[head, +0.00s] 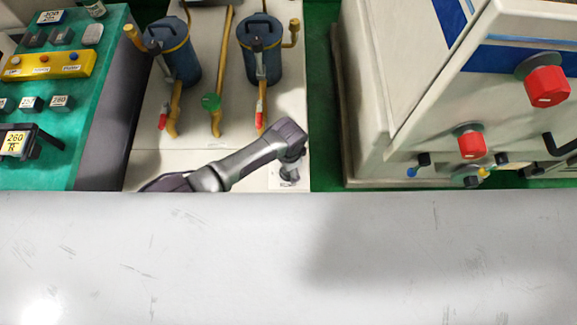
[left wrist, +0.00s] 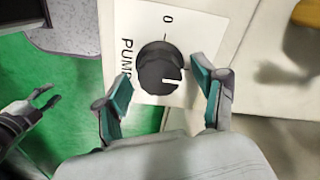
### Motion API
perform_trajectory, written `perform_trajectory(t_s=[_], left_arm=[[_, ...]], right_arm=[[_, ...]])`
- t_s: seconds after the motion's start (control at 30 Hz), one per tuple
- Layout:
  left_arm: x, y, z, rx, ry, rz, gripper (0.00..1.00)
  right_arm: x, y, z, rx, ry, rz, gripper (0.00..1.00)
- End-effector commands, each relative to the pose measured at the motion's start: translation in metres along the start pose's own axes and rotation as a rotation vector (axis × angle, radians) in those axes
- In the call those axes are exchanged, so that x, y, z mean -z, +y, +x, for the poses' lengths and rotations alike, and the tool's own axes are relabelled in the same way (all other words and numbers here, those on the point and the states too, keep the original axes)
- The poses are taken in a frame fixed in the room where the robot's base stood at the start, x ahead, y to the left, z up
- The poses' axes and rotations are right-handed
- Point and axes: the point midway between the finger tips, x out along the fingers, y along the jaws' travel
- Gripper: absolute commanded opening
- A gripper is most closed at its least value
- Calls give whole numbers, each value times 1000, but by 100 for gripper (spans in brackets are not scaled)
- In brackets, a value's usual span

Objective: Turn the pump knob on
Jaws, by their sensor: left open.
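The black pump knob (left wrist: 160,70) sits on a white plate (left wrist: 205,28) marked PUMP and 0 in the left wrist view. The white line on the knob points down-right in that view, away from the 0. My left gripper (left wrist: 168,88) is open, with one teal-padded finger on each side of the knob; I cannot tell whether they touch it. In the head view my left gripper (head: 290,172) points down at the front edge of the beige panel and mostly hides the knob. What looks like my right gripper (left wrist: 48,98) shows at the left wrist view's left edge, fingers apart and empty.
Two blue canisters (head: 181,55) (head: 260,52) with yellow pipes and red-handled valves stand behind. A green bench (head: 95,90) is at left. A beige machine (head: 385,80) with red knobs stands at right. Green floor lies between.

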Motion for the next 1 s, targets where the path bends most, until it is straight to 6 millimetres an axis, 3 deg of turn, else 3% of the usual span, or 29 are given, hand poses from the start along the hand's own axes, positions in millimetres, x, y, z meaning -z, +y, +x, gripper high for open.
perform_trajectory(t_s=[0.27, 0.7, 1.0], left_arm=[[0, 0, -10, 0, 2, 0, 70], [1, 0, -94, 2, 4, 0, 70], [0, 0, -120, 0, -1, 0, 70]], right_arm=[[0, 1, 0, -1, 0, -1, 40], [0, 1, 0, -1, 0, -1, 40], [0, 1, 0, -1, 0, 0, 40]])
